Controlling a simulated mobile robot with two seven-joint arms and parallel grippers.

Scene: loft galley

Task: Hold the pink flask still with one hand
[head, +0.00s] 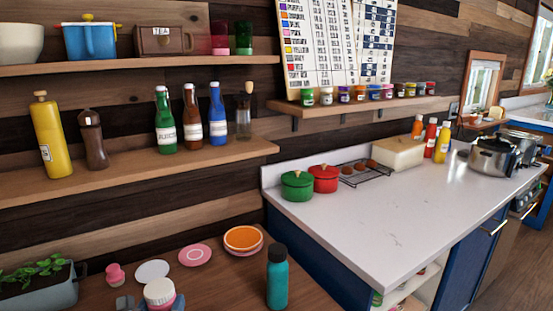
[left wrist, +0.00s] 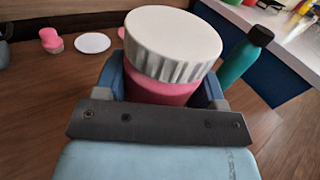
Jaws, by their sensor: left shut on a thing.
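The pink flask (head: 159,303) has a wide white ridged lid and stands at the bottom of the head view, on the wooden table. In the left wrist view the flask (left wrist: 160,92) sits upright between the blue fingers of my left gripper (left wrist: 162,88), which is shut on its pink body below the lid. The flask's lower part is hidden by the gripper. My right gripper is in neither view.
A teal bottle (head: 277,278) with a dark cap stands to the right. A small pink item (head: 115,274), a white disc (head: 152,270), a pink plate (head: 195,255) and an orange dish (head: 243,238) lie behind. A planter (head: 40,290) is at left.

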